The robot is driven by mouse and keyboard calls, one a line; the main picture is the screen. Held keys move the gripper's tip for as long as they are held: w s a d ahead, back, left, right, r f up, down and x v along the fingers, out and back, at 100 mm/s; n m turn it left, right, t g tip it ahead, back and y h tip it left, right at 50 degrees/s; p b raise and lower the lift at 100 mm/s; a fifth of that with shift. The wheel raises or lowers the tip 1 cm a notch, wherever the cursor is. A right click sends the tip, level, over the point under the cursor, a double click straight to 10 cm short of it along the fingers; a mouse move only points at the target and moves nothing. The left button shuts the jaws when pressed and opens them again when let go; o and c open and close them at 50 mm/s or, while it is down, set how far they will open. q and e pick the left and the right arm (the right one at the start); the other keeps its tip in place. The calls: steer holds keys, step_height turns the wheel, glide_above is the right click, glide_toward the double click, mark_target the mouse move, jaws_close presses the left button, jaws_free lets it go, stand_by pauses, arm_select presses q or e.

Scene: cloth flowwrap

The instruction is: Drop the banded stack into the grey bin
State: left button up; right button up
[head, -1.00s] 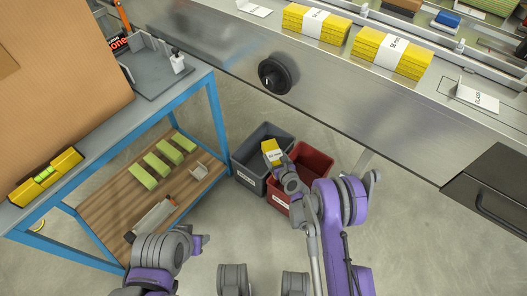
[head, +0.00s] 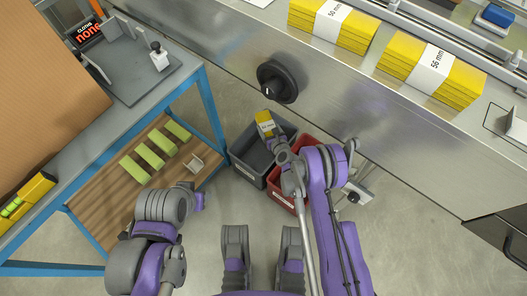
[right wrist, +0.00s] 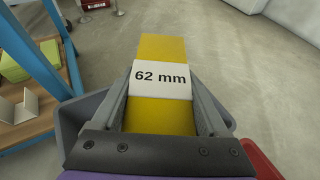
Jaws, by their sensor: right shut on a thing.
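A yellow stack with a white band (head: 264,122) is in my right gripper (head: 273,133), above the grey bin (head: 245,172). In the right wrist view the stack (right wrist: 163,48) lies between the two fingers, and its band reads "62 mm". My right gripper (right wrist: 163,95) is shut on it. The grey bin (right wrist: 70,115) shows around and below the fingers. Its inside is partly hidden by the stack and gripper. My left arm is low at the left in the head view; its gripper fingers cannot be made out.
A red bin (head: 283,196) stands right beside the grey one, partly under my right arm. A blue-framed bench (head: 213,112) with green blocks (head: 158,158) on its lower shelf is at the left. A steel machine front with a black knob (head: 277,82) is behind the bins.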

steer(key=shift+f+b, duration=0.95)
steer(key=shift+f, duration=1.25)
arm_select(q)
steer(key=shift+x, duration=0.85)
steer(key=shift+s, duration=0.1)
arm_select(e)
steer(key=o, duration=1.2)
arm_select(q)
steer(key=shift+s, duration=0.1)
arm_select(e)
steer(key=shift+o, duration=0.2)
